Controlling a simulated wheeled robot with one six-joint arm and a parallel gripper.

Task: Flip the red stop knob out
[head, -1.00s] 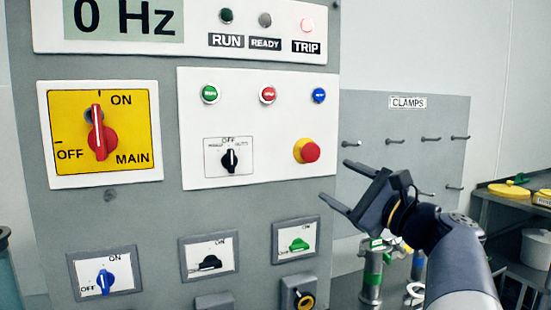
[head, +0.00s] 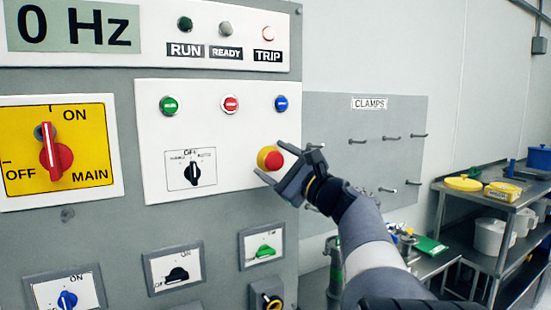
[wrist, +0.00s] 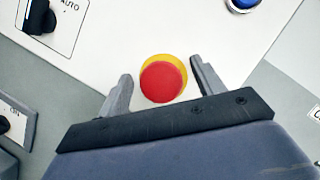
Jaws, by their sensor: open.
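The red stop knob (head: 272,160) is a round red mushroom button on a yellow base, at the right of the white button panel (head: 150,180). It also shows in the wrist view (wrist: 162,82), with the yellow collar behind it. My gripper (head: 271,161) is open, with its two fingers on either side of the knob. In the wrist view the fingers (wrist: 160,78) flank the knob, with a gap visible on each side. Whether the fingertips touch the panel is hard to tell.
Green (head: 169,105), red (head: 229,104) and blue (head: 281,103) buttons sit above the knob. A black selector (head: 192,172) is to its left. A red main switch (head: 55,158) is farther left. A grey clamp board (head: 385,130) stands behind. A shelf (head: 480,185) holds containers at right.

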